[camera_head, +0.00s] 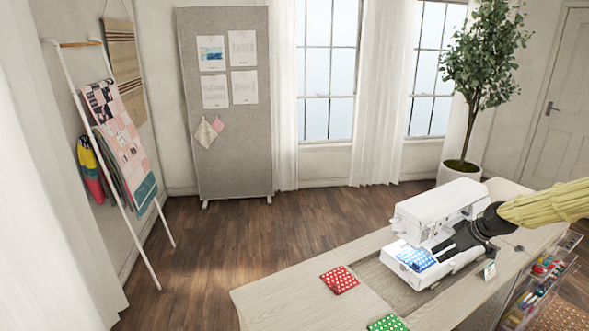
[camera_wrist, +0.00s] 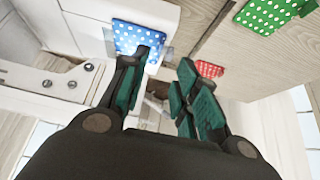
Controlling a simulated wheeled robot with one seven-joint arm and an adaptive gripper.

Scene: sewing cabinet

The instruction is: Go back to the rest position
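The white sewing machine (camera_head: 440,207) stands on the wooden cabinet top. A blue polka-dot fabric square (camera_head: 417,260) lies on its bed, and the square also shows in the wrist view (camera_wrist: 135,36). My gripper (camera_head: 443,249) is beside the machine, close to the right of the blue square. In the wrist view my gripper (camera_wrist: 166,62) has its fingers apart, with nothing seen held between them. The left fingertip overlaps the square's lower edge in that view; I cannot tell whether it touches.
A red square (camera_head: 340,280) and a green square (camera_head: 388,324) lie on the cabinet top (camera_head: 285,296). A clear rack of supplies (camera_head: 540,280) hangs on the right side. A plant (camera_head: 480,60), pinboard (camera_head: 225,120) and ladder rack (camera_head: 110,150) stand behind. The floor at left is clear.

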